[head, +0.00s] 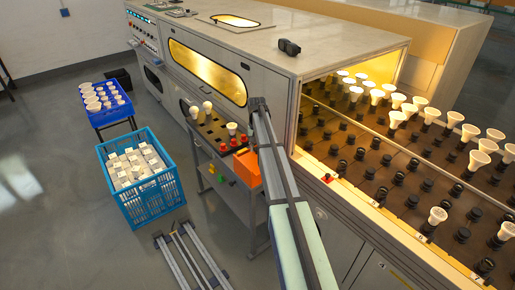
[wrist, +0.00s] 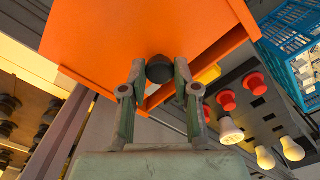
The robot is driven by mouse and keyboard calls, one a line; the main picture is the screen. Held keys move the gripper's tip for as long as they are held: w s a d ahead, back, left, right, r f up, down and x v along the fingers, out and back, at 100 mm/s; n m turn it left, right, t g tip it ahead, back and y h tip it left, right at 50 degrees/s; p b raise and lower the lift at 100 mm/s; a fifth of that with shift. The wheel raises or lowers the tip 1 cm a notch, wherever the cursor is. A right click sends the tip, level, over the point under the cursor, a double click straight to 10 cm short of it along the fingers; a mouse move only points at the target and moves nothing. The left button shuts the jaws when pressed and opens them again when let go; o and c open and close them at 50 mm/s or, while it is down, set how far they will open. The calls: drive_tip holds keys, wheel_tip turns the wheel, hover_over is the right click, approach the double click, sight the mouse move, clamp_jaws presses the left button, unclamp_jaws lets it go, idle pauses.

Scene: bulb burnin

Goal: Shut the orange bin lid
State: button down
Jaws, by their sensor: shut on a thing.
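The orange bin (head: 246,168) is at the right end of the small bench beside the machine, partly hidden behind my arm in the head view. In the wrist view its orange lid (wrist: 145,30) fills the top of the picture as a broad flat panel. A dark round knob (wrist: 160,69) sits at the panel's near edge. My gripper (wrist: 159,75) is shut on this knob, one finger on each side. A narrow dark gap shows below the panel near the right finger; how far the lid stands open I cannot tell. My gripper is hidden in the head view.
The bench (head: 212,130) carries several bulbs and red and black sockets. A blue crate (head: 150,200) of white boxes and a blue tray (head: 112,116) of bulbs stand left. The lit machine with its socket racks (head: 400,190) is close on the right.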

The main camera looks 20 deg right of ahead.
drive_tip(key=w, duration=0.3)
drive_tip(key=shift+w+a, duration=0.1)
drive_tip(key=shift+a, duration=0.25)
drive_tip(key=c, duration=0.9)
unclamp_jaws()
drive_tip(key=shift+w, duration=0.1)
drive_tip(key=shift+o, duration=0.2)
drive_tip(key=shift+r, duration=0.1)
wheel_tip(320, 180, up, 12)
drive_tip(key=shift+f, duration=0.2)
